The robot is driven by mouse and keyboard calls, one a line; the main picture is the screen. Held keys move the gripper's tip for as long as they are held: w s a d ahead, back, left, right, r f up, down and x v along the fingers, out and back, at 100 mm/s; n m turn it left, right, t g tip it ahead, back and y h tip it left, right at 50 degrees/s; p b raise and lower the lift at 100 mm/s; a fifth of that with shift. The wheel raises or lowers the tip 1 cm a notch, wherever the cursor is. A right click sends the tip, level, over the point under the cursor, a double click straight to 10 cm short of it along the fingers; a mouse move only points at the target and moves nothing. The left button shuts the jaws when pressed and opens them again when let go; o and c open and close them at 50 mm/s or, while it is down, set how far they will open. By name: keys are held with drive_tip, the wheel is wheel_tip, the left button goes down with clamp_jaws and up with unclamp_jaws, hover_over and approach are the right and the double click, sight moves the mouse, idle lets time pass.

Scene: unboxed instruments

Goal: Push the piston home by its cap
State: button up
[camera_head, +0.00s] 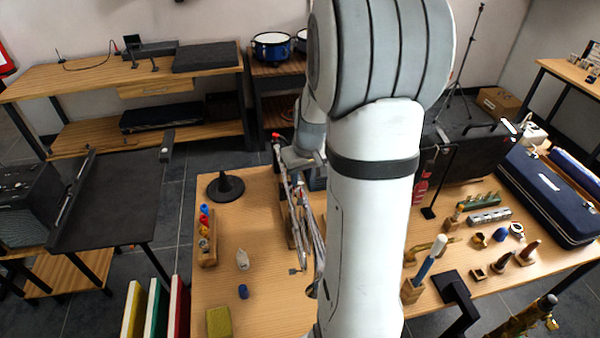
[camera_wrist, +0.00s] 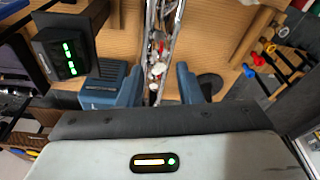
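A silver instrument with several long tubes and keywork (camera_head: 299,205) stands in the middle of the wooden table, partly hidden by my arm in the head view. In the wrist view its tubes (camera_wrist: 160,50) run between my fingers, with small white and red parts along them. I cannot make out which part is the piston or its cap. My gripper (camera_wrist: 157,86) is open, with one blue-grey finger on each side of the tubes. Whether either finger touches them I cannot tell. In the head view my fingers are not clear.
A wooden rack of coloured pieces (camera_head: 208,247), a black round base (camera_head: 225,187), a white bottle (camera_head: 242,259), a blue cap (camera_head: 243,291) and a yellow block (camera_head: 219,322) are at left. A dark device with green digits (camera_wrist: 67,55) is close to my gripper.

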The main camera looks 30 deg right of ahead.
sight(302, 191)
drive_tip(key=shift+w+f+b, duration=0.2)
drive_tip(key=shift+f+b, duration=0.5)
drive_tip(key=shift+f, duration=0.25)
drive_tip(key=shift+w+f+b, duration=0.15)
drive_tip(key=shift+f+b, duration=0.5)
drive_tip(key=shift+f, duration=0.25)
drive_tip(key=shift+w+f+b, duration=0.2)
drive_tip(key=shift+f+b, duration=0.5)
drive_tip(key=shift+f, duration=0.25)
drive_tip(key=c, duration=0.6)
drive_tip(key=shift+f, duration=0.2)
drive_tip(key=shift+f+b, duration=1.4)
drive_tip(key=shift+b, duration=0.05)
drive_tip(key=o, duration=0.6)
